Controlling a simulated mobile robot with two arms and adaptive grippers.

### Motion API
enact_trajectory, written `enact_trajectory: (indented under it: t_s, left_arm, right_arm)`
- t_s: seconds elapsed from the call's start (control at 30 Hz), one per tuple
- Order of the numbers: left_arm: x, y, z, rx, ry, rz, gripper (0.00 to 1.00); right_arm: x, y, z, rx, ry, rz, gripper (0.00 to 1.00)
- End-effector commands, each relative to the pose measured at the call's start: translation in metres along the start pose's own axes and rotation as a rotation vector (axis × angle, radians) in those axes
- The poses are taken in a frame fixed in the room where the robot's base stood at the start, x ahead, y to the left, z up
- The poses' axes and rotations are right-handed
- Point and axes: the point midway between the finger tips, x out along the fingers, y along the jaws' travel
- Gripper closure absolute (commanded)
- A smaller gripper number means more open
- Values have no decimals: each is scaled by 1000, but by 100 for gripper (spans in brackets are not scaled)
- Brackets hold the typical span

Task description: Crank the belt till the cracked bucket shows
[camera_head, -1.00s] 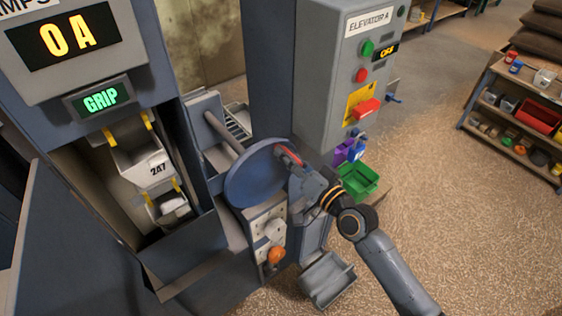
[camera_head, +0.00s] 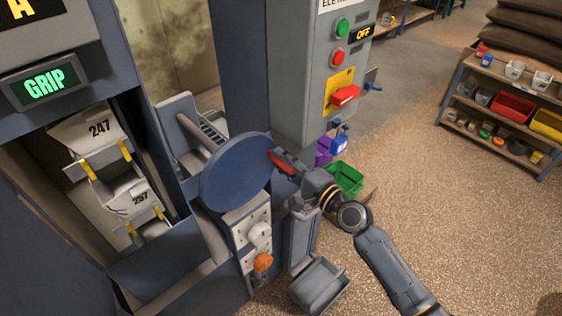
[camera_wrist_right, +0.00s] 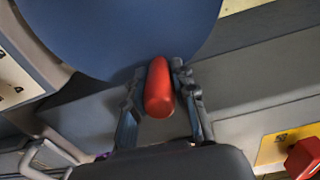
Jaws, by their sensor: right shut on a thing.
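The blue crank wheel (camera_head: 236,172) stands on the elevator's side. My right gripper (camera_head: 284,162) is shut on its red crank handle (camera_head: 279,165). In the right wrist view the handle (camera_wrist_right: 160,88) sits between the two fingers (camera_wrist_right: 160,90), with the wheel (camera_wrist_right: 120,30) behind it. In the opening at left, a white bucket marked 247 (camera_head: 85,133) is at the top. Below it is a bucket that seems marked 257 (camera_head: 121,188), with thin dark lines on its face; I cannot tell if they are a crack. A lower bucket is mostly hidden. My left gripper is out of view.
A green GRIP display (camera_head: 45,85) is above the opening. The control box (camera_head: 312,80) shows OFF, with green and red buttons and a red lever (camera_head: 345,96). An orange knob (camera_head: 263,262) is below the wheel.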

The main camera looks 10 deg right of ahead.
Motion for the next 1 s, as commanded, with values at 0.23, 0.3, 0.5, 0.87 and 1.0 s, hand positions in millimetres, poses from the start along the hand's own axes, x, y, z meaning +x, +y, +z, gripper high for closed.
enact_trajectory:
  t_s: [0.23,0.3,0.5,0.87,1.0]
  left_arm:
    - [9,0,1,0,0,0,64]
    - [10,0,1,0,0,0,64]
    - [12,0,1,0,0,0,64]
    - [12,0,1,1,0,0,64]
    - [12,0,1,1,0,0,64]
  right_arm:
    - [-1,16,-2,122,2,5,100]
    - [-1,17,-2,143,2,5,100]
    - [-1,20,-2,176,1,6,100]
    - [-1,20,-2,182,0,7,100]
    - [-1,20,-1,181,0,7,55]
